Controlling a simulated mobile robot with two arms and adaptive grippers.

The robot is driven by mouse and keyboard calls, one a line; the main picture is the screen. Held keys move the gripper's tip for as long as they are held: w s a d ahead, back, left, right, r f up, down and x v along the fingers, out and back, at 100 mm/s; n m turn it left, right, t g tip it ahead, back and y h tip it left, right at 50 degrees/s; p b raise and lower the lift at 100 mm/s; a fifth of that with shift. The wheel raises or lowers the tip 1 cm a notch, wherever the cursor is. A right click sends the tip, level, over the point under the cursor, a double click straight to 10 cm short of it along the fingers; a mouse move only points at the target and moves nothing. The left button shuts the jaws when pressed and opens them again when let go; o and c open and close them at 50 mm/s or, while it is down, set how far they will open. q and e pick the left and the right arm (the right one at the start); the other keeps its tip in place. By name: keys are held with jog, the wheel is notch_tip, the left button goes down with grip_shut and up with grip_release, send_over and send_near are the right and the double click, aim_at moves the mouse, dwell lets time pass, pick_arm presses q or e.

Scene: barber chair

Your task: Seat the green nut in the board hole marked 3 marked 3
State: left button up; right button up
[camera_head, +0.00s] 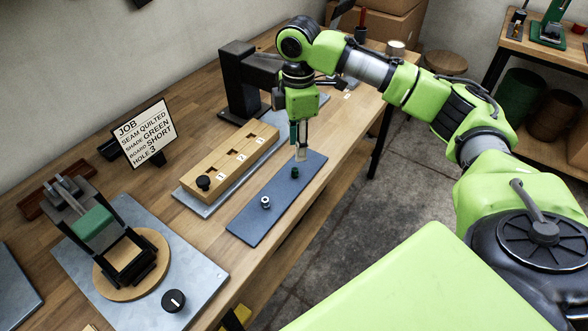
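The green nut (294,172) sits on the blue mat (250,229), near its far end. A second, silver-white nut (265,202) stands on the mat closer to me. The wooden board (212,164) lies left of the mat, with several square holes and small white number tags that are hard to read. A black knob (203,182) sits at its near end. My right gripper (301,155) points down over the far part of the mat, just beyond the green nut and apart from it. Its finger gap is not clear. My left gripper is out of view.
A dark post (240,85) rises behind the board.

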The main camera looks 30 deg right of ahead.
aim_at(295, 169)
jog(key=f, duration=0.3)
jog(key=shift+w+f, duration=0.1)
jog(key=shift+w, duration=0.15)
jog(key=shift+w+f+p, duration=0.15)
jog(key=shift+f+p, duration=0.2)
jog(key=shift+f, duration=0.55)
notch_tip(295, 169, down, 3)
jog(key=shift+w+r+p, duration=0.1)
jog(key=shift+r+p, duration=0.05)
jog(key=shift+p, duration=0.15)
jog(key=shift+w+f, duration=0.1)
jog(key=shift+f, duration=0.65)
jog(key=c, duration=0.8)
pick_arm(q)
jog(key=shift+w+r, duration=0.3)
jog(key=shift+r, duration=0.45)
pick_arm(e)
grip_shut()
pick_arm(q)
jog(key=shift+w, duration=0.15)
